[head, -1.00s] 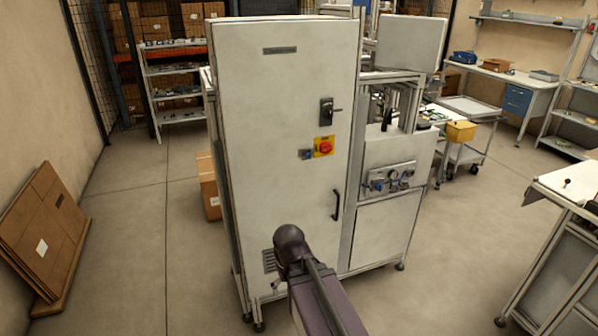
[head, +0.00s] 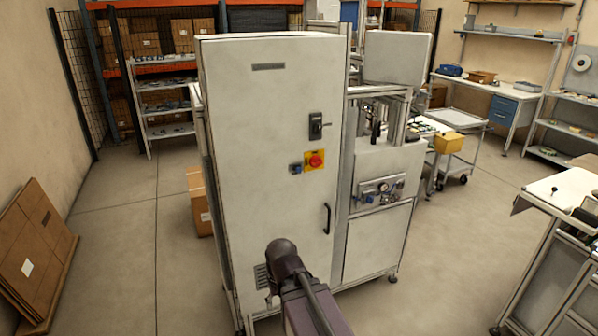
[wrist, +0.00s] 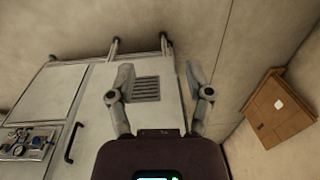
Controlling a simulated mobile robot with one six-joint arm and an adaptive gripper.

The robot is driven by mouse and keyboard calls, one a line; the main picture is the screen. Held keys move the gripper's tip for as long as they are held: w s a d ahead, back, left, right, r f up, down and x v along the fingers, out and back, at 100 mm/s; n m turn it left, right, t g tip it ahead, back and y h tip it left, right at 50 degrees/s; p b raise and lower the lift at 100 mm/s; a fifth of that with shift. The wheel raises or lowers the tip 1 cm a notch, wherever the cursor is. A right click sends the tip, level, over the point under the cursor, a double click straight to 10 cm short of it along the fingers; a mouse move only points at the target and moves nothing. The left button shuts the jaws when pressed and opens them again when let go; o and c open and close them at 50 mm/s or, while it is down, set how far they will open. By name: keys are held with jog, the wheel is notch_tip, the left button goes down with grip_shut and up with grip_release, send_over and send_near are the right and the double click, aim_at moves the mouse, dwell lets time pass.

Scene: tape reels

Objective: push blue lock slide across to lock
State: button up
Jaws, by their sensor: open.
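A blue lock slide (head: 296,168) shows as a small blue piece on the white cabinet door, just left of the red knob on a yellow plate (head: 315,160). It is too small to tell its position. In the wrist view, my gripper (wrist: 160,85) is open and empty, its two fingers wide apart. The fingers show against the cabinet's vent grille (wrist: 147,90) and the floor. The blue slide is not visible in the wrist view. In the head view my arm (head: 290,275) is in front of the cabinet's lower part, well below the slide; the fingers are hidden there.
The white cabinet (head: 268,110) has a black latch handle (head: 317,126) and a door pull (head: 326,218). A gauge panel (head: 381,190) is at its right. Flat cardboard (head: 35,245) leans at the left.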

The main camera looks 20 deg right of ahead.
jog(key=w+a+r+t+y, duration=0.1)
jog(key=w+r+t+y, duration=0.25)
jog(key=w, duration=0.65)
jog(key=m+t+h+b, duration=0.1)
jog(key=m+t+h, duration=0.2)
jog(key=m+t, duration=0.9)
send_near(300, 170)
jog(key=s+f+n+t, duration=0.2)
jog(key=s, duration=0.2)
jog(key=shift+w+a, duration=0.15)
jog(key=shift+w, duration=0.1)
jog(key=w, duration=1.3)
jog(key=shift+w+a, duration=0.25)
jog(key=shift+w, duration=0.1)
grip_shut()
